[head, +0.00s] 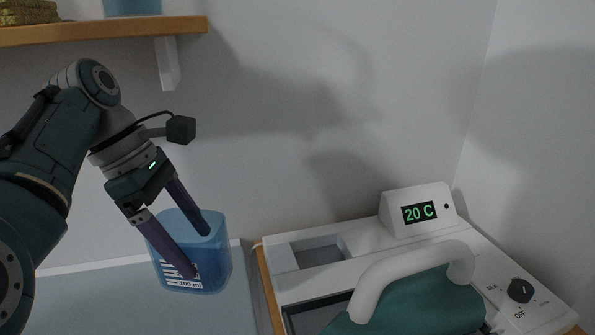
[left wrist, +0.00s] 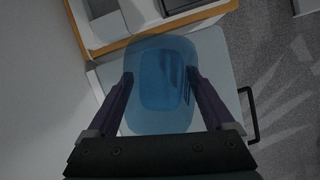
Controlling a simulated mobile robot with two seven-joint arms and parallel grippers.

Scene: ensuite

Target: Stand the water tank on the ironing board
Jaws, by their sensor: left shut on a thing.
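The water tank (head: 218,262) is a see-through blue container with a white scale marked 100 ml. My left gripper (head: 200,252) is shut on it, with one finger on either side of its wall. In the left wrist view the tank (left wrist: 165,82) sits between the two fingers (left wrist: 162,82). It looks upright, over a pale grey surface (head: 95,300) that seems to be the ironing board; this also shows in the left wrist view (left wrist: 222,72). I cannot tell whether the tank touches it. My right gripper is not in view.
A wooden shelf (head: 110,30) juts out at the upper left, above my arm. A black handle (left wrist: 252,115) sticks out beside the pale surface.

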